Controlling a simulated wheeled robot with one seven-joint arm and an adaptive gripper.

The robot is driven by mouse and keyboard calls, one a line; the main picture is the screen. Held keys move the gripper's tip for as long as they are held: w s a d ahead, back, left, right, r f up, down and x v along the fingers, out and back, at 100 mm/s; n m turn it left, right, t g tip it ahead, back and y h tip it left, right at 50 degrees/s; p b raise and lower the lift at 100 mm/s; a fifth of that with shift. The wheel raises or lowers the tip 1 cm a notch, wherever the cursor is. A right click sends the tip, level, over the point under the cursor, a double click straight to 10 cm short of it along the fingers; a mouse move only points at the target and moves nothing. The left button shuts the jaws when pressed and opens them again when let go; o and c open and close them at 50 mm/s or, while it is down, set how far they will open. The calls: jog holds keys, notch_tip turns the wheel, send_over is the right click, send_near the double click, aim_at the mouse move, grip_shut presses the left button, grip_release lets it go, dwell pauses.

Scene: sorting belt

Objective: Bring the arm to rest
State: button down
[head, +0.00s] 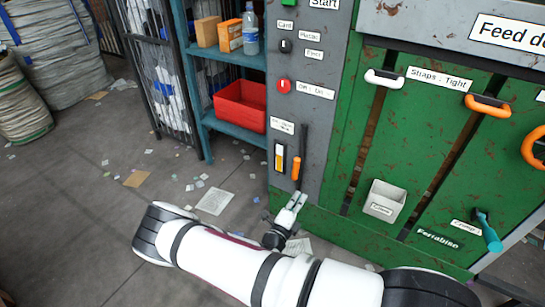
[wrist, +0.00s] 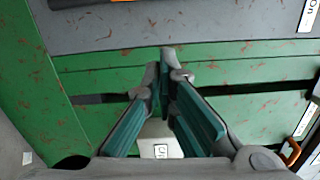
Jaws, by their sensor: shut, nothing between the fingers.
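My gripper (head: 295,203) is in front of the lower part of the grey control panel in the head view, just below a lever with an orange grip (head: 296,168). In the wrist view my gripper (wrist: 166,62) has its fingertips together with nothing between them. Behind the fingers is the green machine front (wrist: 230,75). My white arm reaches in from the lower right of the head view. Whether the fingertips touch the panel or the lever cannot be told.
A blue shelf (head: 228,58) with a red crate (head: 240,106) stands left. Open floor with scattered scraps lies at left.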

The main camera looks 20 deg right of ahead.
jog(key=s+r+m+g+y, duration=0.1)
jog(key=s+r+m+g, duration=0.35)
jog(key=r+m, duration=0.5)
jog(key=s+r+m+g, duration=0.4)
jog(key=r+m+g, duration=0.2)
jog(key=r+m, duration=0.35)
jog(key=s+r+m+g+y, duration=0.1)
jog(key=s+r+m+g, duration=0.4)
jog(key=r+m, duration=0.5)
jog(key=s+a+r+m+t+y, duration=0.1)
jog(key=s+a+r+m+y, duration=0.35)
jog(key=s, duration=0.35)
jog(key=s+a+r+m+t+y, duration=0.25)
jog(key=s+r+m, duration=0.2)
jog(key=s, duration=0.25)
jog(key=s+a+r+m+t+y, duration=0.1)
jog(key=s+a+r+m+y, duration=0.35)
jog(key=s, duration=0.35)
notch_tip(320, 180, up, 23)
jog(key=t+p, duration=0.3)
jog(key=p, duration=1.9)
jog(key=shift+r+m, duration=0.2)
jog(key=shift+m, duration=0.15)
